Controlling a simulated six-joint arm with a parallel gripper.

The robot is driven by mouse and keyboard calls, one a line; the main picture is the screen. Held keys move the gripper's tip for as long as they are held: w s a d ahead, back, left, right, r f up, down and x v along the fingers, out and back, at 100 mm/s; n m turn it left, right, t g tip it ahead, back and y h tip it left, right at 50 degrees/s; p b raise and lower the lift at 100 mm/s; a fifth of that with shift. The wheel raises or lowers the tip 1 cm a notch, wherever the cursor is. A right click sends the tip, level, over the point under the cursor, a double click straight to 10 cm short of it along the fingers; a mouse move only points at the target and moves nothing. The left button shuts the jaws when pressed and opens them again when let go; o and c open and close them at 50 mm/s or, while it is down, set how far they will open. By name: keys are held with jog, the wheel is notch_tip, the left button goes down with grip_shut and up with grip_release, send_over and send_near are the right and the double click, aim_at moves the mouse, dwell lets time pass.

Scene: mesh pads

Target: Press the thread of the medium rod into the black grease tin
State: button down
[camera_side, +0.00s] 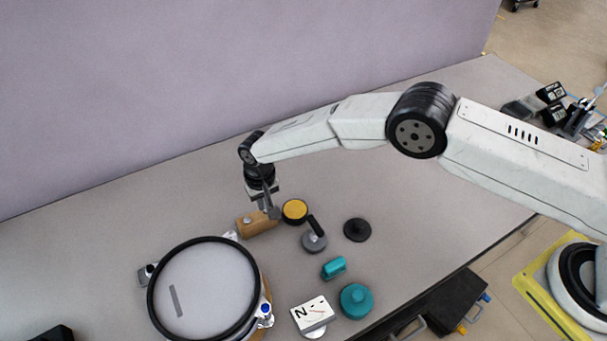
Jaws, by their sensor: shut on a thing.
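My gripper (265,203) points down at the left end of my arm, over the wooden block (250,225). It is shut on a thin grey piece, seemingly the medium rod (274,213), whose lower end shows just in front of the block. Its thread is too small to make out. The black grease tin (295,211) appears as a low round tin with a dark rim and yellow contents, just right of the gripper. The rod's lower end appears apart from the tin.
A large black-rimmed round mesh frame (205,290) stands at front left. The table behind is clear.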

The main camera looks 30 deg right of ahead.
jog(key=shift+r, duration=2.4)
jog(key=shift+d, duration=0.15)
jog(key=shift+d+r, duration=0.3)
jog(key=shift+d, duration=0.25)
jog(key=s+d+r, duration=0.1)
jog(key=d+r, duration=0.1)
jog(key=d, duration=0.4)
jog(key=shift+d+r, duration=0.15)
jog(key=shift+d, duration=0.05)
jog(key=shift+f, duration=3.05)
jog(key=shift+f, duration=0.5)
